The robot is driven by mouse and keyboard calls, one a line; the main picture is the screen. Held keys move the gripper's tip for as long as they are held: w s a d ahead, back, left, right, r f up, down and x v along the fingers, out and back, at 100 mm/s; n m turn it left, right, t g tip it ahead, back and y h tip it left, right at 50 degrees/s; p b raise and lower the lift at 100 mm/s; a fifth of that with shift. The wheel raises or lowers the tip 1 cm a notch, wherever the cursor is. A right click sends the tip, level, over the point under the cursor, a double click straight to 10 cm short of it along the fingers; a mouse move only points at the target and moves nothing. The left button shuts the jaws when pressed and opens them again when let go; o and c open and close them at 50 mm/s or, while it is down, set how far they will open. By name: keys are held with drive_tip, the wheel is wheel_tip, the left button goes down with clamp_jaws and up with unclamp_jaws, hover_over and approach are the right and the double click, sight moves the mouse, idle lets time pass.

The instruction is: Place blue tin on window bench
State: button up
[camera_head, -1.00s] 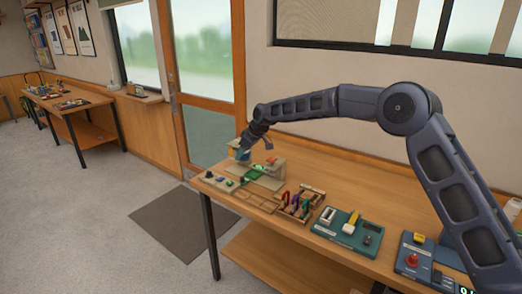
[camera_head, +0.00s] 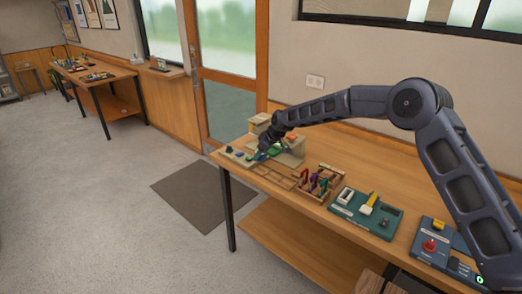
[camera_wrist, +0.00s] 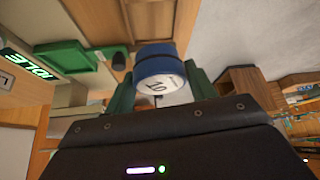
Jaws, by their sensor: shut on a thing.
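The blue tin (camera_wrist: 158,70) is in the wrist view, with a pale round face marked "10". My gripper (camera_wrist: 160,84) is shut on it, with one green finger on each side. In the head view my gripper (camera_head: 266,150) is over the far left end of the near bench (camera_head: 330,205), above the items there. The tin cannot be made out clearly in that view. A long wooden bench (camera_head: 112,72) stands against the far wall at the left, near a window. I cannot tell which bench is the window bench.
The near bench carries beige blocks (camera_head: 258,122), a rack of coloured tools (camera_head: 318,181), a green board (camera_head: 365,212) and a board with a red knob (camera_head: 430,245). A dark mat (camera_head: 205,198) lies before the door. The grey floor (camera_head: 110,210) at the left is clear.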

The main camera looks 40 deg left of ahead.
sight(261, 169)
drive_tip(key=shift+f, duration=2.8)
drive_tip(key=shift+f, duration=0.2)
